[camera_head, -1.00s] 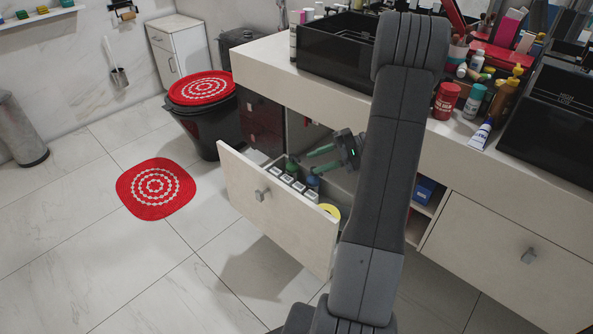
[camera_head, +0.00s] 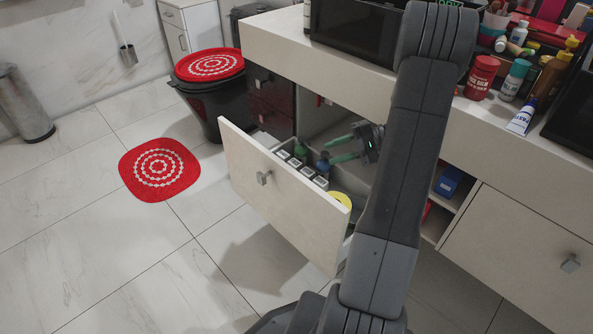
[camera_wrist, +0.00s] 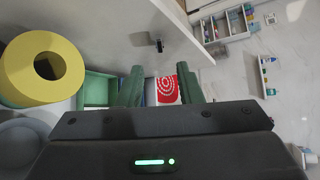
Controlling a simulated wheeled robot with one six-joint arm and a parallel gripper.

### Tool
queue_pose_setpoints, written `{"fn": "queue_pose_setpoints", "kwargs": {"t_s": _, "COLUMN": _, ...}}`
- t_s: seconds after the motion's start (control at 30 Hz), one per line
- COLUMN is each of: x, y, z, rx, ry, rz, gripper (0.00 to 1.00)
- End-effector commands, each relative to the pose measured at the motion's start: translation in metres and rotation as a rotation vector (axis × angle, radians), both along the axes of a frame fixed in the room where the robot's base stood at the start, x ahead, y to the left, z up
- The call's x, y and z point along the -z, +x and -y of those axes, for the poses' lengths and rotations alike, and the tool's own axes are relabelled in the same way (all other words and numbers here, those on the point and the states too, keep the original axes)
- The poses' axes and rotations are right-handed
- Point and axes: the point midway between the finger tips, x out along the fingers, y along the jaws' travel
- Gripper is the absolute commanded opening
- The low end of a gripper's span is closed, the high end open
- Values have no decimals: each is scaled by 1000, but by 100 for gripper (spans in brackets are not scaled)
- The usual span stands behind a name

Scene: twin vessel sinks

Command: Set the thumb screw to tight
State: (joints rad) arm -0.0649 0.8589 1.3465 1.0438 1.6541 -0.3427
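I cannot pick out the thumb screw for certain in either view. My gripper (camera_head: 328,152) is open, with two green fingers apart and nothing seen between them. It points left over the back of the pulled-out drawer (camera_head: 285,210), near a blue bottle (camera_head: 322,164). In the wrist view the gripper's fingers (camera_wrist: 160,75) stand apart, with red-and-white patterned cloth showing beyond them. A small dark fitting (camera_wrist: 158,45) shows on a pale panel ahead; I cannot tell what it is. My arm hides part of the cabinet.
The drawer holds several small boxes, a green bottle (camera_head: 299,149) and a yellow roll (camera_head: 341,200), also large in the wrist view (camera_wrist: 20,75). The countertop (camera_head: 452,115) overhangs it. A red-lidded bin (camera_head: 209,66) stands left of the drawer. Open floor lies left.

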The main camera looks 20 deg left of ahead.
Motion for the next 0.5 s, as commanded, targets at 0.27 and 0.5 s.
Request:
{"fn": "queue_pose_setpoints", "kwargs": {"t_s": 0.27, "x": 17, "y": -13, "z": -24, "rx": -4, "ry": 0, "rz": -2, "gripper": 33}}
{"fn": "queue_pose_setpoints", "kwargs": {"t_s": 0.5, "x": 35, "y": -33, "z": -65, "rx": -4, "ry": 0, "rz": -1, "gripper": 33}}
